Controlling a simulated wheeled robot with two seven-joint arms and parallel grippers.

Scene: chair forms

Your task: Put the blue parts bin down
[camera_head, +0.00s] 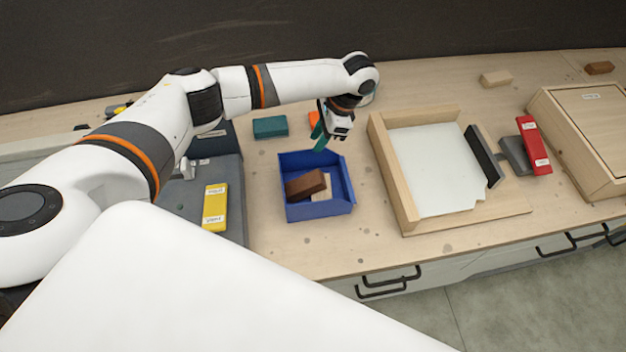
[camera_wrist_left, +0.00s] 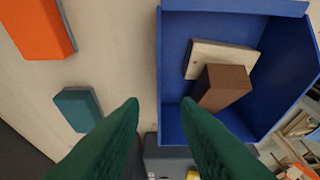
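The blue parts bin (camera_head: 335,207) appears to rest upright on the workbench, left of the pale wooden frame. In it are a brown block (camera_head: 305,184) and a pale wooden piece (camera_wrist_left: 207,57). My left gripper (camera_head: 319,143) is at the bin's far edge, fingers pointing down. In the left wrist view, its green fingers (camera_wrist_left: 161,103) are spread apart, with one bin wall (camera_wrist_left: 161,75) in line with the gap. I cannot tell whether a finger touches the wall. My right gripper is not in view.
A teal block (camera_head: 270,127) and an orange block (camera_head: 314,120) lie behind the bin. A yellow box (camera_head: 215,207) is on the grey surface to the left. The wooden frame (camera_head: 395,180) stands close on the right. The bench (camera_head: 300,252) is clear in front.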

